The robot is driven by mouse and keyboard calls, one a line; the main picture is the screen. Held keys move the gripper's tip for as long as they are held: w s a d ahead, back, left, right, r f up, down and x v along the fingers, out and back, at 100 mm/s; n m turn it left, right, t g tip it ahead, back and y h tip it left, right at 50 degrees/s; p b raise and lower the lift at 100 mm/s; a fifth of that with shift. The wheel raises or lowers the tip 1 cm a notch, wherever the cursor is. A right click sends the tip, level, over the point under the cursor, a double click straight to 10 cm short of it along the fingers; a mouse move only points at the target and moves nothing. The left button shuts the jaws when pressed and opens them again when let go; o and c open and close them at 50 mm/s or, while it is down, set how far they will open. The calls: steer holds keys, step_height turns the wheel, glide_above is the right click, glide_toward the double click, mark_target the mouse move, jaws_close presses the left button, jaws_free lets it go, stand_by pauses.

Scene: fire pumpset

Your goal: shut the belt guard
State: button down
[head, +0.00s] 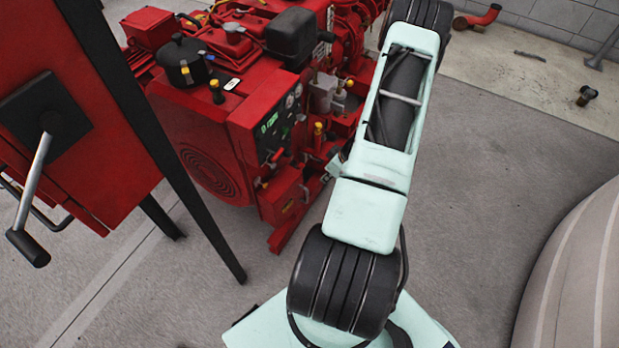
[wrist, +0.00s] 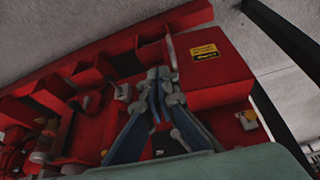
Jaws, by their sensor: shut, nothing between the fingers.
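In the wrist view, a red boxy cover (wrist: 215,72) with a yellow warning label sits just right of my fingers; it looks like the belt guard, but I cannot be sure. A thin red upright plate stands at its left edge. My gripper (wrist: 160,74) is shut and empty, its fingertips close to the cover's left side. I cannot tell whether they touch it. In the head view, the red pumpset (head: 240,110) stands left of my arm, with a round grille and a gauge panel. My gripper and the labelled cover are not visible there.
A red cabinet (head: 85,120) with a lever handle stands on black legs at the left. A large beige curved body (head: 580,285) fills the lower right. Red pipe fittings (head: 478,17) lie by the back wall. Grey floor (head: 490,150) right of my arm is clear.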

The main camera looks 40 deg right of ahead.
steer(key=w+a+f+b, duration=0.2)
steer(key=w+f+b, duration=0.1)
steer(key=w+f, duration=0.4)
steer(key=shift+s+b+x, duration=0.2)
steer(key=shift+b+x, duration=0.15)
steer(key=shift+x, duration=0.8)
steer(key=shift+d, duration=0.1)
